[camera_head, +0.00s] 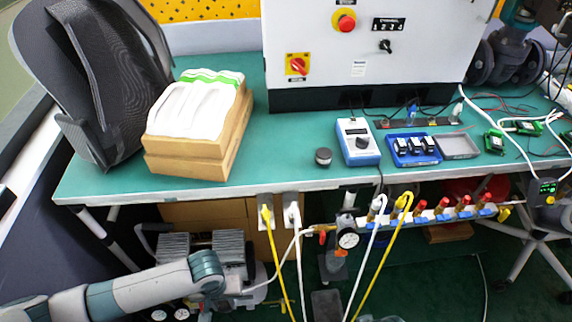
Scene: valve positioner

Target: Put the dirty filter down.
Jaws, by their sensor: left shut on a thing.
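My left arm comes in low from the left, in front of and below the bench's front edge. Its wrist ends at my left gripper (236,282), near the grey ribbed machine under the bench. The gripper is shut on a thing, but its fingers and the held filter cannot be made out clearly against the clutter. A small dark round piece (323,157) stands on the green bench top (275,150), left of the blue meter; I cannot tell what it is. My right gripper is not in view.
A wooden box of white cloths (190,150) and a dark mesh chair back (100,70) stand at left. A blue meter (357,141), a blue tray (413,160) and a grey tray (457,146) lie right of centre. Hoses and a valve manifold hang along the front edge.

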